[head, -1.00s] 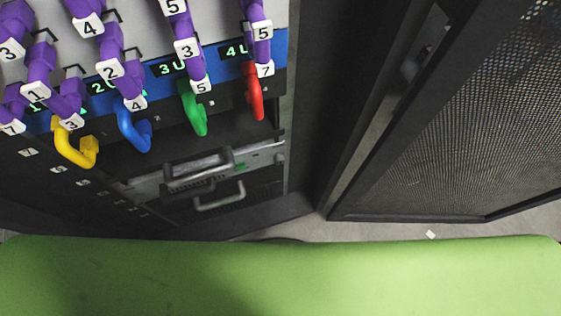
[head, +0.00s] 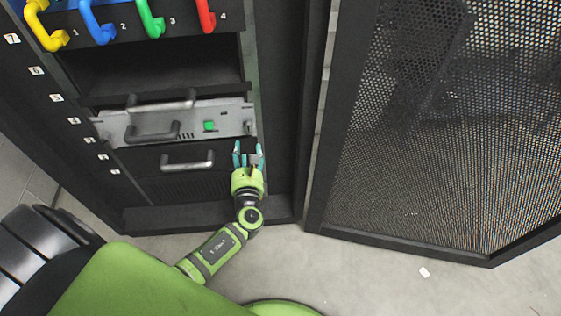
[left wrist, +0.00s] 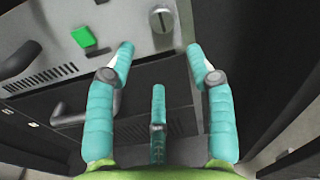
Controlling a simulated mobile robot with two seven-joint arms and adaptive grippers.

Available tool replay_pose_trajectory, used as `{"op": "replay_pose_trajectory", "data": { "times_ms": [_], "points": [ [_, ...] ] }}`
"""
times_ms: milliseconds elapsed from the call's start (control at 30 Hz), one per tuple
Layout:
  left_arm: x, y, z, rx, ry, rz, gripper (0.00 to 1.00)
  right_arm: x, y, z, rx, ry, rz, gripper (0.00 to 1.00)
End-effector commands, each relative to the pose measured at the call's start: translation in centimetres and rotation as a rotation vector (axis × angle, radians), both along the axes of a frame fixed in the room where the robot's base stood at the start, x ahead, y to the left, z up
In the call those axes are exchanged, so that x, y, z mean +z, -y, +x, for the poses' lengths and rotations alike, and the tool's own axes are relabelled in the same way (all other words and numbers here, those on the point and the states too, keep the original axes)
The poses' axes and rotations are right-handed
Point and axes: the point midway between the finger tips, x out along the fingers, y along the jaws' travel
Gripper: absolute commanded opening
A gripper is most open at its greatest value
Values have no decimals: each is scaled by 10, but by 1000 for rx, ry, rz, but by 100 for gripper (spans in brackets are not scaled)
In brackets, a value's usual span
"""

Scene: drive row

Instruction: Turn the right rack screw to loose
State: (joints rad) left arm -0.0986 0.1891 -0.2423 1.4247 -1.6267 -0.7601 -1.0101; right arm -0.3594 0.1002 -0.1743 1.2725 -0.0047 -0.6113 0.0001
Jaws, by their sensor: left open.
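The right rack screw (head: 248,126) is at the right end of the silver rack unit (head: 118,128). In the left wrist view the screw (left wrist: 162,20) is a round metal head with an upright slot, near the top of the picture. My left gripper (head: 248,156), with teal fingers, is open and empty just below the screw in the head view. In the left wrist view its fingertips (left wrist: 160,54) are spread, with the screw beyond and between them, apart from them. My right gripper is in neither view.
Coloured handles hang above. An open perforated door (head: 440,130) stands to the right. Grey floor (head: 385,265) lies in front.

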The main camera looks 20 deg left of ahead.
Motion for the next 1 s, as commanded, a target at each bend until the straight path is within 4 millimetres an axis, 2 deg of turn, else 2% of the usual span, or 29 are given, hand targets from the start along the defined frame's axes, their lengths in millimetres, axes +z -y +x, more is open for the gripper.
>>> {"op": "replay_pose_trajectory", "data": {
  "times_ms": [133, 600, 933, 967, 1000],
  "points": [
    [17, -2, 10, -4, 30, 79, 54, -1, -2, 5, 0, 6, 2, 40],
    [16, -32, 63, -4, 27, 76, 54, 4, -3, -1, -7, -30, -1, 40],
    [16, -35, 66, -5, 25, 73, 54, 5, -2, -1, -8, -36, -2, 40],
    [16, -35, 66, -5, 25, 73, 46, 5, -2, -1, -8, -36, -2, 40],
    [16, -34, 66, -5, 25, 73, 30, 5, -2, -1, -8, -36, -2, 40]
  ]
}}
